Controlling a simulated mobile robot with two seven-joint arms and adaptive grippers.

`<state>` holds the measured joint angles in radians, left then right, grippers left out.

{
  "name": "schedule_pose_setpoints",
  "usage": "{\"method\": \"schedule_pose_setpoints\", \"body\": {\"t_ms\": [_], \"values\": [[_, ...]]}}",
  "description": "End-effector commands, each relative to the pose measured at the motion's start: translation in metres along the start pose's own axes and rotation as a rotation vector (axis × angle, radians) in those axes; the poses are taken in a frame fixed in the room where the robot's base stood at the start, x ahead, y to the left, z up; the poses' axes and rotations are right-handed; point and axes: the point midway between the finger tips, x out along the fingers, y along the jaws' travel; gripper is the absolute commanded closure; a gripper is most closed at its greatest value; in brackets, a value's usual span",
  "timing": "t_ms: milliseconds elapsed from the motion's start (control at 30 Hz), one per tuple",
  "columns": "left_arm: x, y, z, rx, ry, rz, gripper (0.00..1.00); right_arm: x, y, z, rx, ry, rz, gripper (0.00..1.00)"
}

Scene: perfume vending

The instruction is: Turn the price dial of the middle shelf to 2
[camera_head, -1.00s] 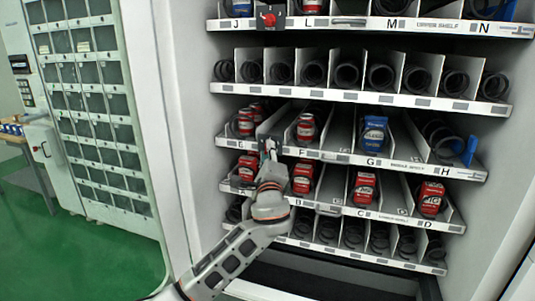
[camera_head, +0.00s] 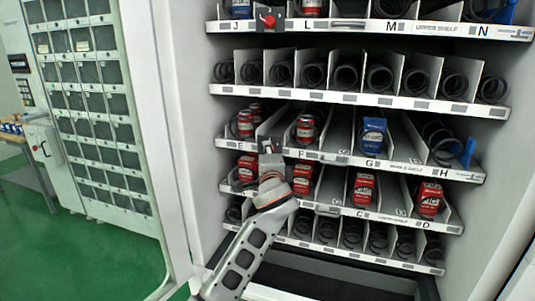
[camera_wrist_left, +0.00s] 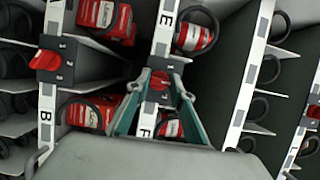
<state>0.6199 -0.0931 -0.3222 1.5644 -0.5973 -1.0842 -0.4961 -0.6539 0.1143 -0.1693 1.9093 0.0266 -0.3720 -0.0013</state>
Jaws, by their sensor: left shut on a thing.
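The middle shelf's price strip (camera_head: 335,157) carries the letters E, F, G and H. Its red price dial (camera_wrist_left: 159,80) sits on a dark plate between E and F. My left gripper (camera_head: 268,152) is at this dial in the head view and mostly hides it there. In the left wrist view, the green-grey fingers (camera_wrist_left: 161,76) stand on either side of the red knob and are shut on it. The number it points to is too small and covered to read. My right gripper is not in view.
The lower shelf's red dial (camera_wrist_left: 46,60) is close by in the left wrist view. The upper shelf's dial (camera_head: 269,19) is above. Red cans (camera_head: 306,128) and a blue pack (camera_head: 373,135) stand in the slots near the strip. Open floor lies left.

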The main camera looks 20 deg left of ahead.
Motion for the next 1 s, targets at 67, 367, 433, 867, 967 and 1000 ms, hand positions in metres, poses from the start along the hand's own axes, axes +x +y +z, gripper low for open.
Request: {"method": "schedule_pose_setpoints", "body": {"t_ms": [67,367,433,867,967,1000], "values": [[0.0,0.001,0.0,0.0,-0.001,0.001,0.99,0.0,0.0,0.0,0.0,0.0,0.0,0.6],[0.0,0.001,0.0,0.001,-0.001,0.001,0.61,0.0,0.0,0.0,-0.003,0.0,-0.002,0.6],[0.0,0.0,0.0,0.002,-0.001,0.0,0.61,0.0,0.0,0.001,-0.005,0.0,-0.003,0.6],[-0.023,0.001,-0.001,-0.001,0.002,0.001,0.61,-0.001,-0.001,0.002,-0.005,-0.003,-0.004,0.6],[-0.04,0.001,-0.001,-0.001,0.002,0.002,0.61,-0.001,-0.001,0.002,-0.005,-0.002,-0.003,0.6],[-0.046,0.002,-0.001,0.0,0.001,0.002,0.61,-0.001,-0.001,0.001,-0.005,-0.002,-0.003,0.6]]}}
